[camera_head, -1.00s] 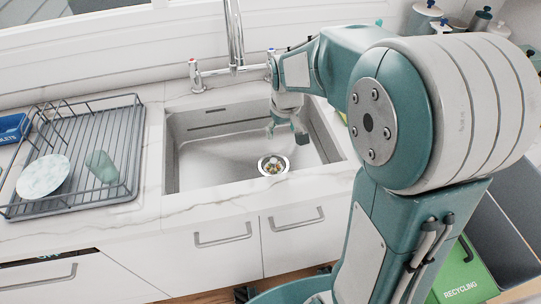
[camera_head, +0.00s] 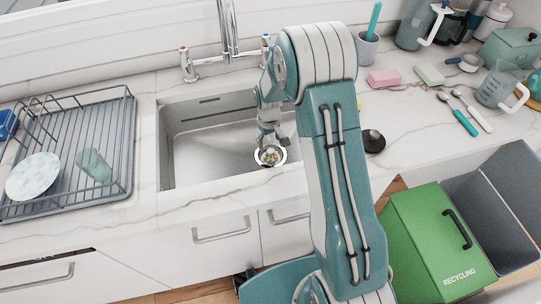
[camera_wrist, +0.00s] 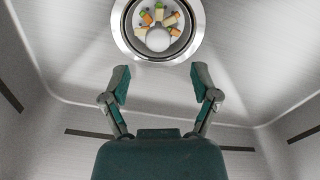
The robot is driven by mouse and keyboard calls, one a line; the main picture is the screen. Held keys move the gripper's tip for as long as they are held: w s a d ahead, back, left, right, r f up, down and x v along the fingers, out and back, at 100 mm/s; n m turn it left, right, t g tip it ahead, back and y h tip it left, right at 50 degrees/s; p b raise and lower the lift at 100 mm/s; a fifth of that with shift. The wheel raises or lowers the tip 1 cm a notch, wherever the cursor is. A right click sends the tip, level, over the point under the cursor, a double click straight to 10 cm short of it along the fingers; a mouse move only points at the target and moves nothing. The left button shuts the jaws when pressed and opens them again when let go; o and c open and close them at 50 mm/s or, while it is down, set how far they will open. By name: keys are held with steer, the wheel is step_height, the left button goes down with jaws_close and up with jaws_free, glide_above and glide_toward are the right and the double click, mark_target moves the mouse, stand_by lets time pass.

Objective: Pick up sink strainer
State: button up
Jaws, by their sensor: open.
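The sink strainer (camera_head: 271,157) sits in the drain at the bottom of the sink (camera_head: 205,160). It is a round metal basket with colourful food scraps and a pale knob in its middle. In the wrist view the strainer (camera_wrist: 158,40) is at the top centre, beyond the fingertips. My gripper (camera_head: 268,138) reaches down into the sink close to the strainer. In the wrist view my gripper (camera_wrist: 160,77) is open, its two fingers spread with nothing between them. The gap between fingertips and strainer is hard to judge.
The sink walls surround my gripper, and the faucet (camera_head: 228,40) stands behind. A dish rack (camera_head: 115,165) with a plate (camera_head: 33,176) and a cup (camera_head: 93,164) is at left. A dark round object (camera_head: 372,141) lies on the counter right of my arm. A green recycling bin (camera_head: 430,240) stands below.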

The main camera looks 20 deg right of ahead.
mark_target(270, 150)
steer(key=f, duration=0.5)
steer(key=shift+s+d+f, duration=0.15)
steer(key=shift+s+f, duration=0.1)
steer(key=shift+f, duration=0.1)
jaws_close()
